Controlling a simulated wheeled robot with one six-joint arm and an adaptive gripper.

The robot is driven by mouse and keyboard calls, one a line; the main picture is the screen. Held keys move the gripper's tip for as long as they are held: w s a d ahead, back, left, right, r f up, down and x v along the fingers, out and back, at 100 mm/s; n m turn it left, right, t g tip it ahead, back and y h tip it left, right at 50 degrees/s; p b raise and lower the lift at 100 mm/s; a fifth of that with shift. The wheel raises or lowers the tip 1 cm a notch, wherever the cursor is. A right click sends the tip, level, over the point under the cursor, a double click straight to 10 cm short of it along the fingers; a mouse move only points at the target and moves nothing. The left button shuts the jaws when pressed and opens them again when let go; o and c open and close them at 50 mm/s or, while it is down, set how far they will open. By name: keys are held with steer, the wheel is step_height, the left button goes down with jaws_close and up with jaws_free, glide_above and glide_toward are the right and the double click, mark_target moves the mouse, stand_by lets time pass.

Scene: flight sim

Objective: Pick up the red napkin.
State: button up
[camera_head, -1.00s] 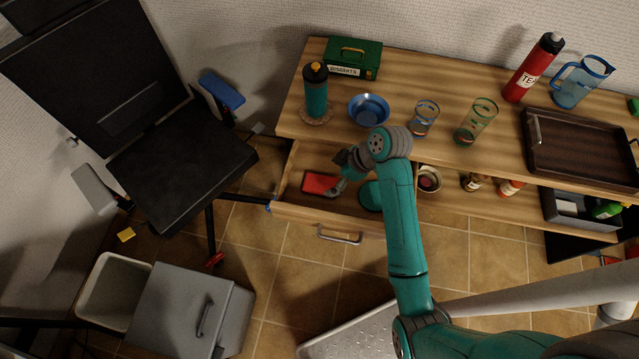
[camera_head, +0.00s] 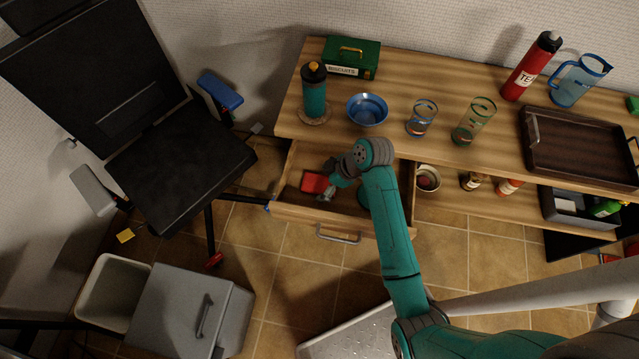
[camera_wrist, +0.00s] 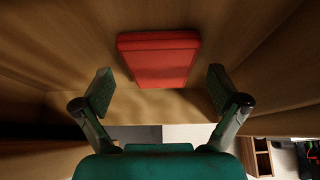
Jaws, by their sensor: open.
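The red napkin (camera_head: 314,183) is a folded red block lying in the open wooden drawer (camera_head: 290,209) under the counter. In the wrist view the napkin (camera_wrist: 160,60) lies flat on the drawer floor, ahead of my gripper (camera_wrist: 158,92). My gripper is open, with one finger toward each side of the napkin and nothing between them. The napkin appears beyond the fingertips, and I see no contact. In the head view my gripper (camera_head: 330,185) is over the drawer, at the napkin's right side, and partly covers it.
The counter edge (camera_head: 340,143) overhangs behind the drawer. On the counter stand a blue bowl (camera_head: 367,109), a teal bottle (camera_head: 314,92), two glasses and a dark tray (camera_head: 580,145). A round teal item in the drawer is mostly behind my arm. A black chair (camera_head: 180,165) stands left.

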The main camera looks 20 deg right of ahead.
steer(key=shift+f, duration=0.2)
stand_by(0.4)
steer(key=c, duration=0.9)
